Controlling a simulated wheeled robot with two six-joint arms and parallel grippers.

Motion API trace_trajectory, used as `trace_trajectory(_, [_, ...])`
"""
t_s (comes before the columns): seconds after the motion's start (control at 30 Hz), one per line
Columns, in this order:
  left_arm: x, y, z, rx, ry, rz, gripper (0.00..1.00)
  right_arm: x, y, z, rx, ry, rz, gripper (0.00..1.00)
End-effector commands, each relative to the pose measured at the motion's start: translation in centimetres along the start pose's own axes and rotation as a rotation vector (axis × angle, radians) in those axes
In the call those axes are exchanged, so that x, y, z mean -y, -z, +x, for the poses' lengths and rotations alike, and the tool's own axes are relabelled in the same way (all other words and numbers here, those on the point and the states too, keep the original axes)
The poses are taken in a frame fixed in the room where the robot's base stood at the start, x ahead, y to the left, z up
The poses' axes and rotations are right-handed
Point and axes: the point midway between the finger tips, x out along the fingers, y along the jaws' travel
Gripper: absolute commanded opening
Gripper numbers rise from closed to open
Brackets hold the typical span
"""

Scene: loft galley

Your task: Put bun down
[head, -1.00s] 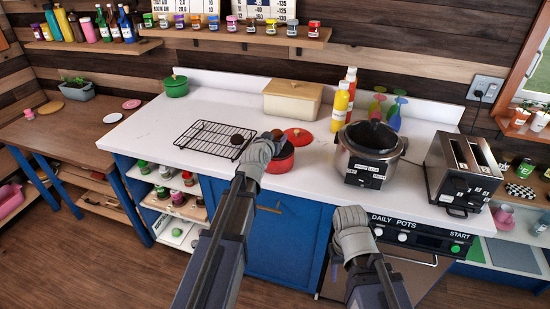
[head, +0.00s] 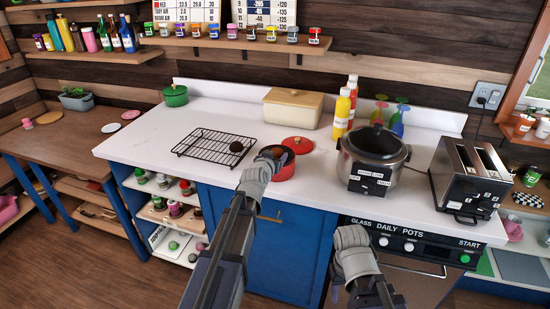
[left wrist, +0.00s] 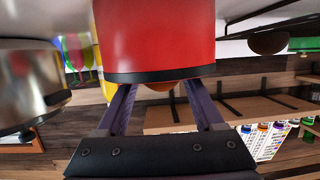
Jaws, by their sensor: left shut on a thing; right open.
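My left gripper (head: 272,156) is at the open red pot (head: 284,173) near the counter's front edge. In the left wrist view, which looks upside down, its fingers (left wrist: 160,95) are shut on an orange-brown bun (left wrist: 159,87). The red pot (left wrist: 155,35) hides most of that bun; I cannot tell how deep it sits at the rim. A dark brown bun (head: 236,147) lies on the black wire rack (head: 202,152), left of the pot; it also shows in the wrist view (left wrist: 269,42). My right gripper (head: 352,250) is open and empty in front of the counter.
The red lid (head: 298,144) lies just behind the pot. A steel cooker (head: 373,160) and a toaster (head: 466,180) stand to the right. A cream bread box (head: 292,108) and a green pot (head: 175,96) are at the back. The counter left of the rack is clear.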

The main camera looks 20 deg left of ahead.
Motion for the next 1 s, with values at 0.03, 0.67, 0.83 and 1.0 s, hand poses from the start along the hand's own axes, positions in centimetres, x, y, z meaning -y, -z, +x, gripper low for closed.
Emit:
trace_trajectory(0.03, [0.0,-0.2,0.1,0.000,0.000,0.000,0.16,0.0,0.0,0.2,0.000,0.000,0.000,0.50])
trace_trajectory(0.67, [0.0,-1.3,0.3,0.006,-0.002,0.003,0.88,0.1,0.1,1.2,0.000,0.000,0.000,0.50])
trace_trajectory(0.83, [-0.1,-1.0,0.2,0.006,-0.002,0.004,0.99,0.1,0.1,0.9,0.000,0.000,0.000,0.50])
trace_trajectory(1.0, [-0.1,0.2,-0.2,0.005,-0.002,0.003,0.99,0.0,0.0,-0.4,0.000,0.000,0.000,0.50])
